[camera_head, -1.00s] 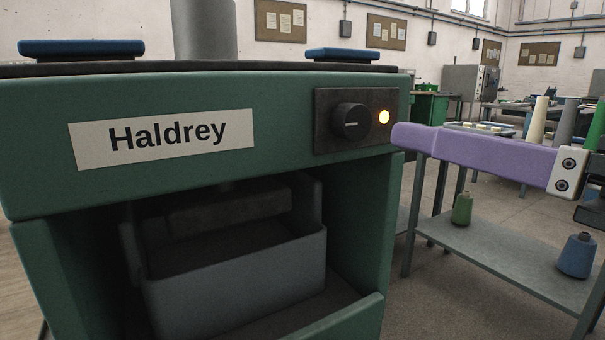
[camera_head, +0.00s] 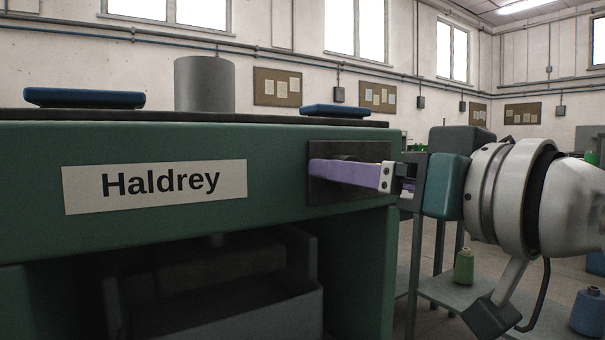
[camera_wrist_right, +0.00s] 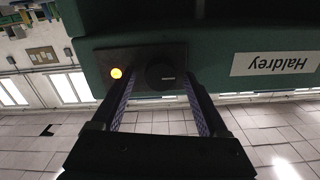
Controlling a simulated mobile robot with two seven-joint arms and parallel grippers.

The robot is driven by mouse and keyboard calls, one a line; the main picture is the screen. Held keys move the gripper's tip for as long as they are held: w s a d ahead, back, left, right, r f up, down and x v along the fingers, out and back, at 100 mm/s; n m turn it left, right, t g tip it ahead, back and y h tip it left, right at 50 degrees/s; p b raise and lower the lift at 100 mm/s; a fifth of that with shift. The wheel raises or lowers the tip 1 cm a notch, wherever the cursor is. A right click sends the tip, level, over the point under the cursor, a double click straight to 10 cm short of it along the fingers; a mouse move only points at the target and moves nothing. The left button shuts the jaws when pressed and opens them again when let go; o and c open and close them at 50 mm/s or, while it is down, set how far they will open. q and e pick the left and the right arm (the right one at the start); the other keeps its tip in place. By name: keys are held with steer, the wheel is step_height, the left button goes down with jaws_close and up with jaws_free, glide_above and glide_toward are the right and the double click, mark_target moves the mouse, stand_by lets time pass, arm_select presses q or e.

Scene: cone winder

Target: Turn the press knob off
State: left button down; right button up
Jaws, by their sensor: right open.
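The black press knob (camera_wrist_right: 160,76) sits on a dark panel (camera_wrist_right: 182,50) on the green Haldrey machine (camera_head: 250,145). Its pale mark lies about level in the right wrist view. Beside it the amber lamp (camera_wrist_right: 116,73) is lit. My right gripper (camera_wrist_right: 159,82) is open, with its purple fingers to either side of the knob. I cannot tell whether they touch it. My left gripper is not in view.
Blue pads (camera_head: 85,97) and a grey cylinder (camera_head: 204,84) stand on the machine top. Below is an open bay with a grey bin (camera_head: 270,305). At the right, a low shelf (camera_head: 445,292) holds a green cone (camera_head: 464,266) and a blue cone (camera_head: 588,312).

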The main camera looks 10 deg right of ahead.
jaws_close()
stand_by(0.6)
